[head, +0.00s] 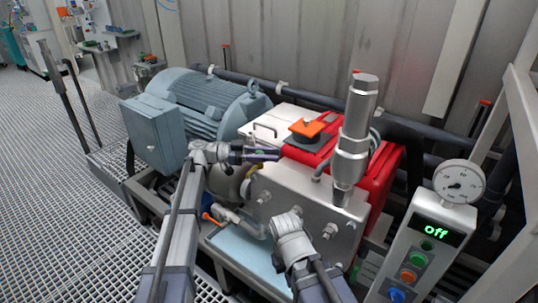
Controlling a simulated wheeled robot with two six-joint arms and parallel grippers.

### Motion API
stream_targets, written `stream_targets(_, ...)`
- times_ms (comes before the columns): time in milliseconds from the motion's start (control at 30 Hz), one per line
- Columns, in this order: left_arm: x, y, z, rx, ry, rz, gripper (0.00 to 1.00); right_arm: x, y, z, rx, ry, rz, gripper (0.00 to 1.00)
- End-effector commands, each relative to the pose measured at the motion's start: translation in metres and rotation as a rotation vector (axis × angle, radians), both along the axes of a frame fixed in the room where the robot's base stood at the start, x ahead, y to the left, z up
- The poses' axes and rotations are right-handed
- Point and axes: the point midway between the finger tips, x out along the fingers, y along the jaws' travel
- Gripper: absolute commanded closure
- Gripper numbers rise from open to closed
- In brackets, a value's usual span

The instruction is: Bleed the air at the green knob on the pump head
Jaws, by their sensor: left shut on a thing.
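The pump head is a silver metal block (285,200) in front of a red housing (382,180), with bolts on its face. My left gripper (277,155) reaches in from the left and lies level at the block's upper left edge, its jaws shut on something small.
An upright silver cylinder (354,140) rises from the block. A blue-grey motor (205,100) stands behind left. A panel (400,255) at right reads "Off", with a gauge (460,182) above. A light blue tray (240,252) lies below.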

Motion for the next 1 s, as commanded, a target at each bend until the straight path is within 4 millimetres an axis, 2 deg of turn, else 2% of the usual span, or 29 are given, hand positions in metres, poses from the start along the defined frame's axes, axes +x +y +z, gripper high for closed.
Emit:
stream_targets(167, 0.0, 0.0, 0.0, 0.0, 0.0, -0.001, 1.0, 0.0, 0.0, 0.0, 0.0, 0.0, 0.0, 1.0)
stream_targets(200, 0.0, 0.0, 0.0, 0.0, 0.0, -0.001, 0.6, 0.0, 0.0, 0.0, 0.0, 0.0, 0.0, 1.0)
stream_targets(433, 0.0, 0.0, 0.0, 0.0, 0.0, 0.0, 0.34, 0.0, 0.0, 0.0, 0.0, 0.0, 0.0, 1.0)
stream_targets(767, 0.001, 0.005, 0.0, 0.0, 0.0, 0.002, 0.33, 0.0, 0.0, 0.0, 0.0, 0.0, 0.0, 1.0)
stream_targets(1000, 0.004, 0.044, 0.0, 0.0, 0.0, 0.003, 0.33, 0.0, 0.0, 0.0, 0.0, 0.0, 0.0, 1.0)
